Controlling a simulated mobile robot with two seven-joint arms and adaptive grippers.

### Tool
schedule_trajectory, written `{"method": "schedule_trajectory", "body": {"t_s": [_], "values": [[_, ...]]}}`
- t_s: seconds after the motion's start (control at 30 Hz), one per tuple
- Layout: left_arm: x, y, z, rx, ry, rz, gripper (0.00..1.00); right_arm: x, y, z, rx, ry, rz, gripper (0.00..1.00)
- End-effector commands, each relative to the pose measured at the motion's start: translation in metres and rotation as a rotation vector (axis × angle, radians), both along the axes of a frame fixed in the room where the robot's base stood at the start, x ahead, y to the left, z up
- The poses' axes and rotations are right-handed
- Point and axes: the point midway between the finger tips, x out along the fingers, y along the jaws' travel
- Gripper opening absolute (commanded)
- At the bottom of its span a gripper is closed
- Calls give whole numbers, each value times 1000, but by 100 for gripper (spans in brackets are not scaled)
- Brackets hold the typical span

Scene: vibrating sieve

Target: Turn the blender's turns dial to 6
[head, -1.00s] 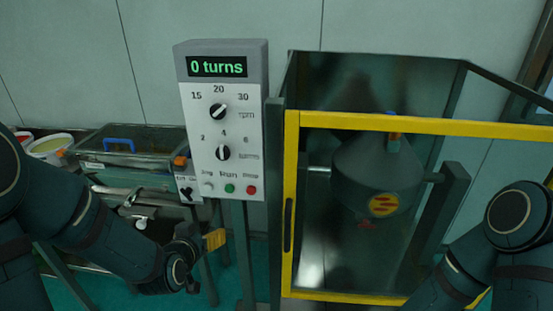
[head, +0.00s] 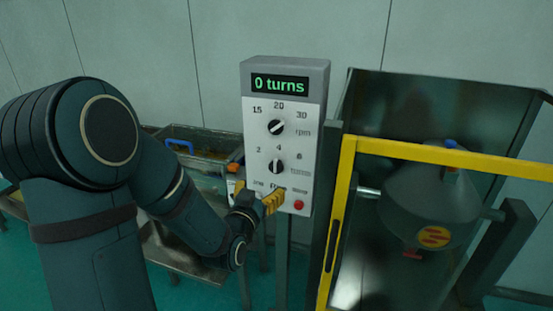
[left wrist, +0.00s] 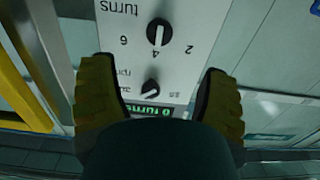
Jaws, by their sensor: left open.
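The turns dial (head: 276,166) is the lower black knob on the white control panel (head: 312,130), with the marks 2, 4 and 6 around it. Its white line stands upright, in line with the 4. The display (head: 279,84) reads "0 turns". My left gripper (head: 272,201) is at the panel's lower part, below the dial, and hides some of the buttons. In the left wrist view the panel is upside down. There the dial (left wrist: 160,33) lies beyond the yellow fingers of my open, empty left gripper (left wrist: 158,88). My right gripper is out of view.
The rpm dial (head: 276,127) sits just above the turns dial. A red button (head: 299,205) is at the lower right of the panel. A yellow-framed guard (head: 345,190) encloses the blender drum (head: 432,205) at the right. A metal tray (head: 205,143) stands behind my left arm.

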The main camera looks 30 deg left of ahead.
Motion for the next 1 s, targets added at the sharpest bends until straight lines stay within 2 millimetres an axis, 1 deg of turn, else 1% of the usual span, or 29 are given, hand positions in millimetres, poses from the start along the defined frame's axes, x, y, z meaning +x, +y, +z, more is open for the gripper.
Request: {"method": "schedule_trajectory", "body": {"t_s": [0.03,0.17,0.27,0.4,0.6,0.7,0.8,1.0], "values": [[2,1,3,1,5,0,75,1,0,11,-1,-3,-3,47],[6,1,1,-2,5,-7,75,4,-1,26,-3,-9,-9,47],[27,6,-1,0,-1,-8,75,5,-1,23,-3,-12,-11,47],[54,12,-2,-1,0,-7,75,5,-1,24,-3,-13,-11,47],[88,20,-2,-1,0,-7,75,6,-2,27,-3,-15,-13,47],[100,24,-2,-2,0,-6,75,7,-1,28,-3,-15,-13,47],[108,26,-2,-2,1,-6,75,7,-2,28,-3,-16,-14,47],[114,27,-2,-3,0,-6,75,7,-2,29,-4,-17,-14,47]]}}
